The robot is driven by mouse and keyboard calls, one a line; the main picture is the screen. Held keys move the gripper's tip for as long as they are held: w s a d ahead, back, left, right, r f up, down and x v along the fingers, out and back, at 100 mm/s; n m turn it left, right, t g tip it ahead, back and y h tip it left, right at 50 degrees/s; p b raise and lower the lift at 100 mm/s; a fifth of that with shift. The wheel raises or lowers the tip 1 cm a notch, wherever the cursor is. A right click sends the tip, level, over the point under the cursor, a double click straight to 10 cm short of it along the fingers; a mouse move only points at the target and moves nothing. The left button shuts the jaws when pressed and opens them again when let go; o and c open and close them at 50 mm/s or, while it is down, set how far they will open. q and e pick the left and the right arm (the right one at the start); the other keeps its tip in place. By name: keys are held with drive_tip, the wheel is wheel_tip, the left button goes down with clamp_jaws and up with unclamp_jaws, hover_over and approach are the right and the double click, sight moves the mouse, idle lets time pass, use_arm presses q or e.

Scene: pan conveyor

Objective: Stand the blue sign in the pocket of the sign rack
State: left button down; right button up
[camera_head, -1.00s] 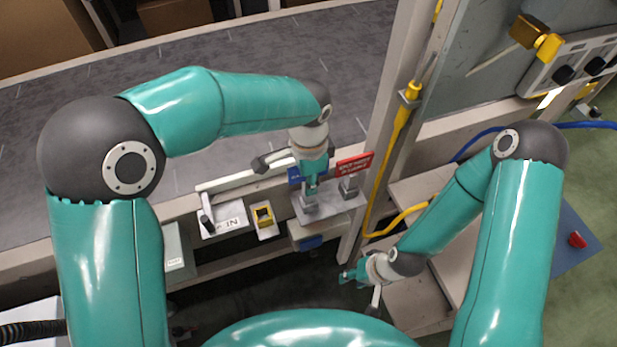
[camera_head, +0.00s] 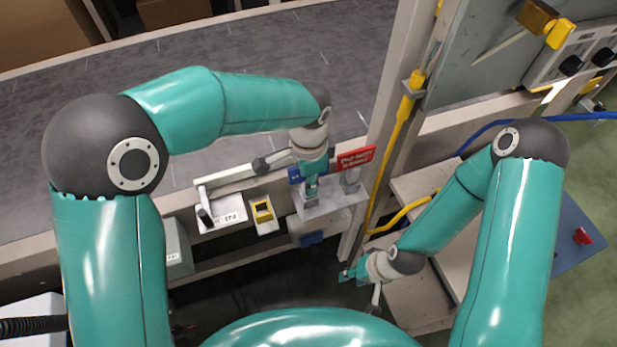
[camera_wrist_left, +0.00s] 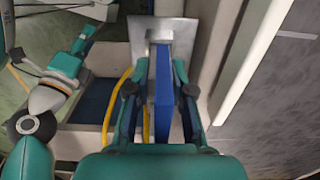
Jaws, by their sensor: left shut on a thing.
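The blue sign (camera_head: 293,175) is mostly hidden behind my left gripper (camera_head: 311,190) in the head view. In the left wrist view the blue sign (camera_wrist_left: 163,85) stands edge-on between the two fingers of my left gripper (camera_wrist_left: 160,88), which is shut on it. The sign rack (camera_head: 330,203) is a grey plate with small metal pockets. The left pocket (camera_head: 307,210) lies just below the gripper. In the left wrist view the sign's far end meets the rack's pocket (camera_wrist_left: 158,27); I cannot tell whether it is inside. My right gripper (camera_head: 352,273) hangs low, away from the rack.
A red sign (camera_head: 356,158) stands at the rack's right pocket. A beige post with a yellow conduit (camera_head: 396,150) rises close on the right. The grey conveyor belt (camera_head: 200,45) lies behind.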

use_arm(q)
drive_tip(key=shift+f, duration=0.3)
drive_tip(key=c, duration=0.9)
unclamp_jaws()
drive_tip(key=shift+c, duration=0.2)
wheel_tip(320, 180, up, 12)
drive_tip(key=shift+r, duration=0.1)
